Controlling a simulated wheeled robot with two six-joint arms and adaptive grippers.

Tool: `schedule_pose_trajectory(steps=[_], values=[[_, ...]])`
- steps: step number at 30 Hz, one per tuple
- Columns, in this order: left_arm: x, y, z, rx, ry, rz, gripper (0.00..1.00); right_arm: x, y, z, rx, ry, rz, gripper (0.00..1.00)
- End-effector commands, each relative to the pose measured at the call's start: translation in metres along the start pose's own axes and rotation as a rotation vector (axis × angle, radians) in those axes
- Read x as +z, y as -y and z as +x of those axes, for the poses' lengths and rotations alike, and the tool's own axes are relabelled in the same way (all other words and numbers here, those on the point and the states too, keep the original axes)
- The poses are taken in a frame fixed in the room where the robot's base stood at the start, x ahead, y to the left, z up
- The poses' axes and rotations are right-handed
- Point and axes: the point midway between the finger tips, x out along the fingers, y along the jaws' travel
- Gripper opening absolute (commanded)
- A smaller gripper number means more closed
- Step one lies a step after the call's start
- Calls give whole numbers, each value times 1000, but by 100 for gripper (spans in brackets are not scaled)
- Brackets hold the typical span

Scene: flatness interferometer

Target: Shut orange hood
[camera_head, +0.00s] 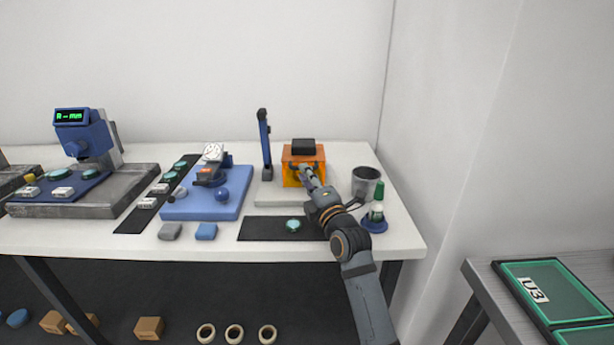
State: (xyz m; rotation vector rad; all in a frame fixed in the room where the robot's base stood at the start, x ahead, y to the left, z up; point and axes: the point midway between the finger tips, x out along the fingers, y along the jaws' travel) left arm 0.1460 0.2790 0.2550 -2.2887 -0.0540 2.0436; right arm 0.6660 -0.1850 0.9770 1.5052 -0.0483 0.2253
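The orange hood (313,153) is a boxy shape with a dark block on top. It stands on a pale grey base (268,198) at the right part of the table. I cannot tell how far open the hood is, as its front is partly covered by my gripper. My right gripper (301,169) is at the hood's front face, its arm reaching up from the lower right. The fingers are too small to tell whether they are open or shut, or whether they touch the hood. My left gripper is not in view.
A blue upright post (265,145) stands just left of the hood. A black mat (262,229) with a teal disc (293,225) lies in front. A blue platform (221,208) is further left.

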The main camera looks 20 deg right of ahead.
Motion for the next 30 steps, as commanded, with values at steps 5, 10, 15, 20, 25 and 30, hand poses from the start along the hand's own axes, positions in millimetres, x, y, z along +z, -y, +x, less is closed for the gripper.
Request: schedule_pose_trajectory(steps=[5, 10, 15, 20, 25, 30], values=[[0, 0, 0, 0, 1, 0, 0, 0, -1, 0, 2, 0, 0, 34], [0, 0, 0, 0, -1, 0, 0, 0, -2, 0, 4, 1, 0, 34], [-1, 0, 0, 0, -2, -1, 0, 0, 0, -18, 2, 1, 0, 34], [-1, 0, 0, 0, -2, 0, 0, 0, 1, -57, 0, 1, -2, 34], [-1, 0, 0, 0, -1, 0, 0, 0, 0, -95, -1, 0, -2, 34], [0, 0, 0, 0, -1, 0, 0, 0, 0, -116, 1, 0, -2, 34]])
